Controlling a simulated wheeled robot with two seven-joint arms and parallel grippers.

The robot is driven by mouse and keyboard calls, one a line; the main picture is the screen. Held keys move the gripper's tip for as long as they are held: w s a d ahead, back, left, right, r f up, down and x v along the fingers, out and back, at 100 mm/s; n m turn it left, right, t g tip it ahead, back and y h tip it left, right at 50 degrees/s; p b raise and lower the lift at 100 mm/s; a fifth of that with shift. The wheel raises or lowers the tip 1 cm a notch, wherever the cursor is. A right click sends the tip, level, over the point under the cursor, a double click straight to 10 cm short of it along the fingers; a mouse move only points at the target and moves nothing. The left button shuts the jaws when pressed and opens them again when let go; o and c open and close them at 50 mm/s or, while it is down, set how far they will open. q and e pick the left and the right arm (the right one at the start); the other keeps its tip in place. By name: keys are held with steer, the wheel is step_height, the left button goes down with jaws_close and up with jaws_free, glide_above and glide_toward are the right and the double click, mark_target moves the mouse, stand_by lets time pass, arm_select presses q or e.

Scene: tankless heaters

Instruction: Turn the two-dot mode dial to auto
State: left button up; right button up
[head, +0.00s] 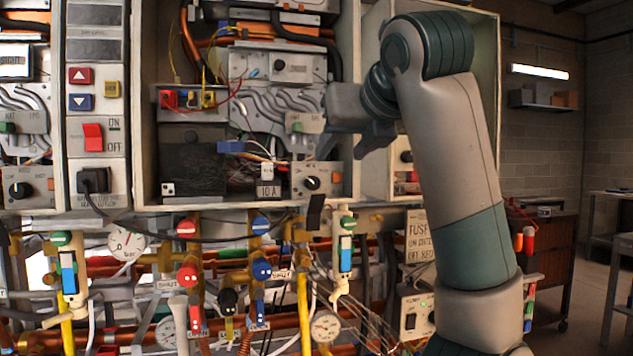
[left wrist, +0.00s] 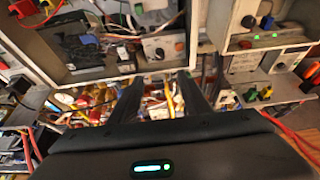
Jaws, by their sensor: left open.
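The centre heater's mode dial (head: 312,183) is a black knob on a pale grey plate at the cabinet's lower right. A small white tag with two dots (head: 168,189) sits at the same cabinet's lower left. The dial's lettering and setting are too small to read. The dial (left wrist: 158,53) also shows in the left wrist view, ahead of and between the fingers. My left gripper (head: 347,150) is open and empty, above and a little right of the dial, apart from it. Its two dark fingers (left wrist: 160,90) stand spread in the left wrist view. My right gripper is not in view.
Similar dials sit on the left heater (head: 18,190) and the right heater (head: 405,157), partly behind my arm. A dark flap (head: 315,212) hangs under the dial plate. Valves, gauges and pipes crowd the space below. The cabinet's side wall (head: 347,60) stands near my gripper.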

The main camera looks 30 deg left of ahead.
mark_target(314, 183)
arm_select(q)
steer(key=p+x, duration=0.2)
steer(key=x, duration=1.5)
steer(key=shift+a+f, duration=0.15)
steer(key=shift+a, duration=0.05)
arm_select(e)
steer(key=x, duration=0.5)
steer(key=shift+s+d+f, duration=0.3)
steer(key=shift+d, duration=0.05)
arm_select(q)
steer(key=shift+c, duration=0.3)
steer(key=c, duration=1)
